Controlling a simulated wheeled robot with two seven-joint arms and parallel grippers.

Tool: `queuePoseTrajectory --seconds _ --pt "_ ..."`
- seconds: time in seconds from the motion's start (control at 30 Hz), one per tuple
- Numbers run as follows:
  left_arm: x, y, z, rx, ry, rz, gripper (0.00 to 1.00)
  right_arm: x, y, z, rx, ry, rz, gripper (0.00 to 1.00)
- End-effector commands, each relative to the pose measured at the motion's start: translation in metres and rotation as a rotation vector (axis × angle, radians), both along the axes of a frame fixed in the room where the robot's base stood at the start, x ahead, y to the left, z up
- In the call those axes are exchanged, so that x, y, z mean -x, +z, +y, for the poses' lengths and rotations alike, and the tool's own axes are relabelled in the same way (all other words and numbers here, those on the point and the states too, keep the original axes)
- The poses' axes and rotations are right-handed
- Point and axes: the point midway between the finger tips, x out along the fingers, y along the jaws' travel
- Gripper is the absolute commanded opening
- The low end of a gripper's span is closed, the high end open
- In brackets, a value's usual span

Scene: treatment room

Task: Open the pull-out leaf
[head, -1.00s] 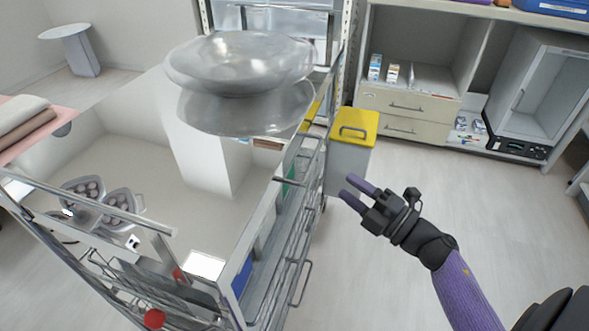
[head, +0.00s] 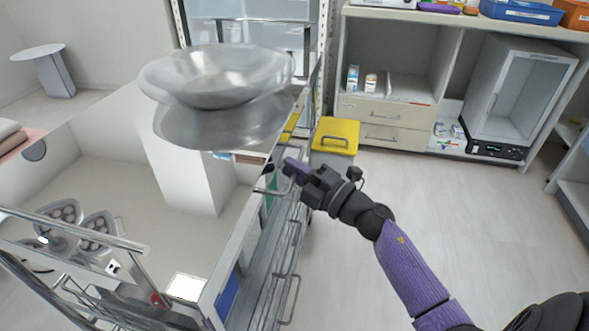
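The trolley (head: 240,268) stands left of centre with a glossy top. A thin bar handle (head: 270,191) juts from the upper part of its right side; I take it to be the pull-out leaf's handle. The leaf itself looks pushed in, and I cannot make out its panel clearly. My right gripper (head: 289,176) is at that side, right beside the handle, with its fingers apart. I cannot tell whether a finger touches the handle. My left gripper is not in view.
A yellow-lidded bin (head: 336,134) stands just behind my gripper. A shelf unit (head: 388,107) lines the back. The floor (head: 470,225) at right is clear.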

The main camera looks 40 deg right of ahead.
Motion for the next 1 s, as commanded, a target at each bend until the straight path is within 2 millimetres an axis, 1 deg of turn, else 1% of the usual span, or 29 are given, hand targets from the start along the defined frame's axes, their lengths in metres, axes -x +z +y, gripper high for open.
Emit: queuePoseTrajectory --seconds 0.03,0.07,0.33,0.67,1.0 --pt "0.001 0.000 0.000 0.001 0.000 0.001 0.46 0.000 0.000 0.000 0.000 0.000 0.000 0.05" --pt "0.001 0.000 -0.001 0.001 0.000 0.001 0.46 0.000 0.000 0.000 0.000 0.000 0.000 0.00" --pt "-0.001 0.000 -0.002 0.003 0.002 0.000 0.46 0.000 0.000 0.000 0.000 0.000 0.000 0.00" --pt "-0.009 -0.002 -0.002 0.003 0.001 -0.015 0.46 0.000 -0.001 0.000 -0.001 0.000 0.001 0.00" --pt "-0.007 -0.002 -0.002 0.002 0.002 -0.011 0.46 0.000 -0.001 0.000 -0.001 0.000 0.001 0.00"
